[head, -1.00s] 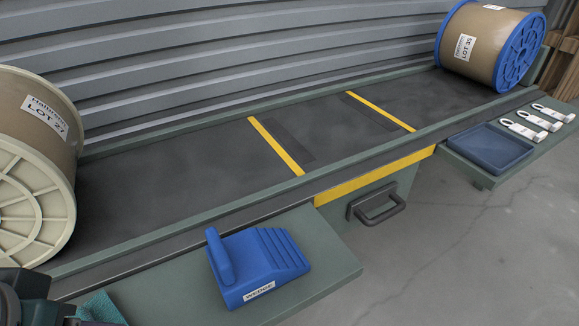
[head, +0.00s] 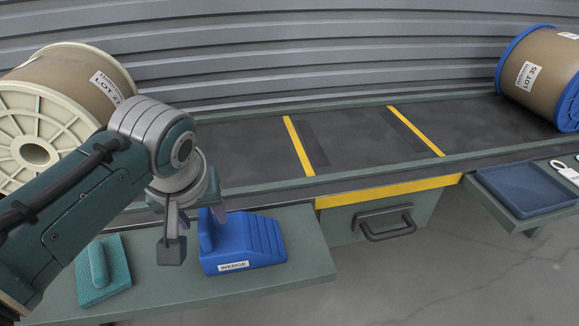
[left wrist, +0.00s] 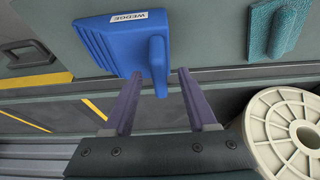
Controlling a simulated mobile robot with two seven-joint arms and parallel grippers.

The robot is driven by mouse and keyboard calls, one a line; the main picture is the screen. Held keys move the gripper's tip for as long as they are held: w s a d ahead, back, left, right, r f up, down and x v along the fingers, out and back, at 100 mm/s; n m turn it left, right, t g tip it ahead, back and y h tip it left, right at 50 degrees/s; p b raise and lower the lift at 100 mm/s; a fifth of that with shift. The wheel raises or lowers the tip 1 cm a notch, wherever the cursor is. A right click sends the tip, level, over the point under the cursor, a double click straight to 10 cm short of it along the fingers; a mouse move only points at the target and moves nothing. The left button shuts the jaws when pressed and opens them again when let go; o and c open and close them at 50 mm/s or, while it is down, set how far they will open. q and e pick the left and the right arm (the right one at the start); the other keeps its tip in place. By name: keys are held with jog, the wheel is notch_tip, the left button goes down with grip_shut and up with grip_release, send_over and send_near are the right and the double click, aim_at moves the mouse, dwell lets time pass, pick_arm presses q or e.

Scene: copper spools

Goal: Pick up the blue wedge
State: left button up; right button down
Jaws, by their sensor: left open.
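The blue wedge (head: 243,243) sits on the green side shelf in the head view, with a "WEDGE" label on its front and an upright handle at its left end. My left gripper (head: 176,228) hangs just left of the handle, over the shelf. In the left wrist view the wedge (left wrist: 116,40) is ahead of the open fingers (left wrist: 161,84), and its handle (left wrist: 158,62) lies near the gap between their tips. The fingers are empty. Whether a fingertip touches the handle cannot be told. My right gripper is out of view.
A teal pad with a handle (head: 103,270) lies left of the wedge on the shelf (head: 180,295). A cream spool (head: 60,110) stands behind my left arm. A blue spool (head: 545,75), a blue tray (head: 525,188) and a white tag (head: 565,172) are at right. The dark track (head: 370,140) is clear mid-span.

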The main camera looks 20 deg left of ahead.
pick_arm(q)
jog(key=shift+b+x, duration=0.35)
jog(key=shift+x, duration=0.75)
jog(key=shift+r, duration=0.1)
jog(key=shift+c, duration=0.2)
grip_shut()
